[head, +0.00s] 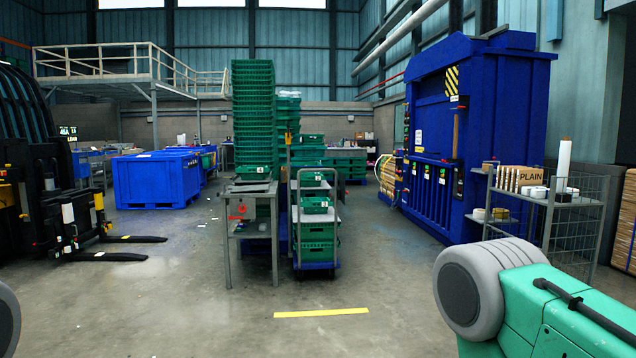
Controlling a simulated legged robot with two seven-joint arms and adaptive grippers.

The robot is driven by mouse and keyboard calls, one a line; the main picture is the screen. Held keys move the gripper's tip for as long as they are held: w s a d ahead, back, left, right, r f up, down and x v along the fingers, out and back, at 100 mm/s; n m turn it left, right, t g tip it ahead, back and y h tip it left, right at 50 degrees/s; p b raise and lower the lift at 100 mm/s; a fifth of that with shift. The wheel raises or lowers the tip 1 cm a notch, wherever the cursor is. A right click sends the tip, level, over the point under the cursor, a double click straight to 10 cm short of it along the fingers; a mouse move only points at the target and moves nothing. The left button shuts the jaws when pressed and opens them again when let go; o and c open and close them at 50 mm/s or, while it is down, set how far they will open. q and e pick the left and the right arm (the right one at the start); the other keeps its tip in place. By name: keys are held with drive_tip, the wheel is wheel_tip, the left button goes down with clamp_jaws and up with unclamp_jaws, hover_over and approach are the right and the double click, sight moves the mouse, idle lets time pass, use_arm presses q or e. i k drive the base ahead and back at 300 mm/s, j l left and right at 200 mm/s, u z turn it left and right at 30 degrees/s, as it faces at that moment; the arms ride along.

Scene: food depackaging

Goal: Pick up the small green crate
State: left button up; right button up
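Several small green crates stand ahead in the head view. One small green crate (316,205) sits on the trolley (338,212), above larger stacked green crates (317,238). Another small green crate (311,179) shows just above and behind it. A third green crate (253,173) is by the back of the grey metal table (250,190). I cannot tell which one the task means. Neither of my grippers is in view; only grey and green parts of my own body show at the lower corners.
A tall stack of green crates (253,115) rises behind the table. A blue baler (470,130) and a wire shelf cart (575,215) stand right. A forklift (60,205) with low forks is left, blue bins (155,180) behind. Floor around the yellow strip (321,313) is clear.

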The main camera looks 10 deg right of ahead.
sight(309, 180)
drive_tip(key=i+z, duration=0.1)
drive_tip(key=z, duration=0.15)
drive_tip(key=i+z, duration=0.1)
drive_tip(key=z, duration=0.15)
drive_tip(key=i, duration=1.95)
drive_tip(key=i+l+z, duration=0.1)
drive_tip(key=i+z, duration=0.15)
drive_tip(key=i, duration=0.8)
drive_tip(key=i+j+z, duration=0.1)
drive_tip(key=i+z, duration=0.15)
drive_tip(key=i, duration=0.8)
drive_tip(key=i+l+z, duration=0.2)
drive_tip(key=i, duration=1)
drive_tip(key=i+j+z, duration=0.2)
drive_tip(key=i, duration=1)
drive_tip(key=i+j+u, duration=0.15)
drive_tip(key=i+u, duration=0.7)
drive_tip(key=i, duration=0.15)
drive_tip(key=i+l+u, duration=0.25)
drive_tip(key=i+u, duration=0.2)
drive_tip(key=i+l+u, duration=0.45)
drive_tip(key=i+u, duration=0.3)
drive_tip(key=u, duration=0.15)
